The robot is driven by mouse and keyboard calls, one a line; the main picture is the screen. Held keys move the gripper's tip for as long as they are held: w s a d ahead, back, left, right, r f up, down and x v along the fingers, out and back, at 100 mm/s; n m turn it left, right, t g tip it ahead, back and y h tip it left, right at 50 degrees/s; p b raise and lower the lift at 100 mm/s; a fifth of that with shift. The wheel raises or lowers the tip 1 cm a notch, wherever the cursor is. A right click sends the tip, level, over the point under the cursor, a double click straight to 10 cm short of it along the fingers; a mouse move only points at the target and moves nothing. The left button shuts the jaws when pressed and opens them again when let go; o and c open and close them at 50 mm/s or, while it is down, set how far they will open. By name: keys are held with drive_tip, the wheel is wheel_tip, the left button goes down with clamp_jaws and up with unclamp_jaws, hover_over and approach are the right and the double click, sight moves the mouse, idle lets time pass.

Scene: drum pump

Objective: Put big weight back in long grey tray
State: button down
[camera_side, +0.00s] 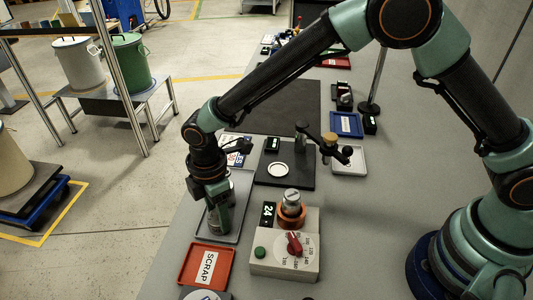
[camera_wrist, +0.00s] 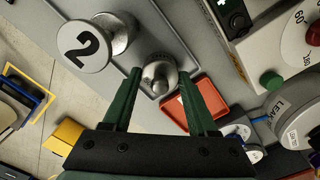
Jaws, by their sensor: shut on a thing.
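My gripper (camera_wrist: 158,87) is shut on the big weight (camera_wrist: 157,72), a grey metal piece with a rounded knob, seen between the dark green fingers in the wrist view. In the side view my gripper (camera_side: 216,207) points down over the near part of the long grey tray (camera_side: 241,187). The fingers hide much of the weight there, and I cannot tell whether it touches the tray floor. The tray (camera_wrist: 154,27) also shows in the wrist view. Another metal weight (camera_wrist: 88,46), marked 2, is left of my gripper there.
The red SCRAP tray (camera_side: 190,264) lies just in front of the grey tray. A dial box (camera_side: 272,262) with a green button and red knob stands at right. Behind it is a black plate (camera_side: 300,178) with a white disc. The table's left edge drops to the floor.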

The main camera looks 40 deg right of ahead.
drive_tip(key=shift+c, duration=0.5)
unclamp_jaws()
drive_tip(key=shift+o, duration=0.5)
drive_tip(key=shift+r, duration=0.1)
drive_tip(key=shift+r, duration=3.95)
